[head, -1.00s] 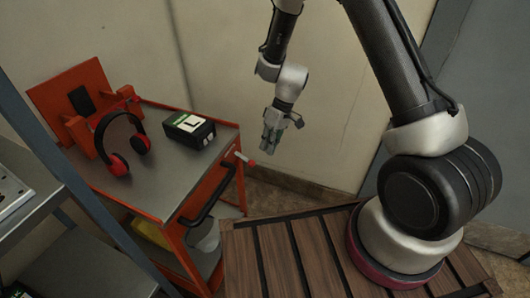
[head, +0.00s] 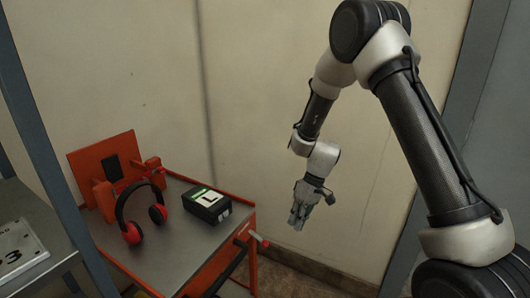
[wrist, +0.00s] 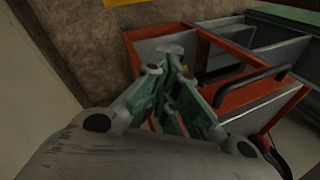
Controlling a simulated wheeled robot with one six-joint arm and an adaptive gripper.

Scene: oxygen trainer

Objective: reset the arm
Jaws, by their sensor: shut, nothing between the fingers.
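My gripper (head: 298,222) hangs at the end of my arm, pointing down, to the right of the orange cart. In the wrist view my gripper (wrist: 174,72) has its green-sided fingers brought together at the tips, with nothing held between them. The floor and the cart's side show beyond it.
An orange cart (head: 172,262) with a grey top stands left of my gripper. On it are red-and-black headphones (head: 130,232), a black box with a white label (head: 206,203) and an orange stand (head: 90,165). A shelf (head: 55,262) is at far left. A wall stands behind.

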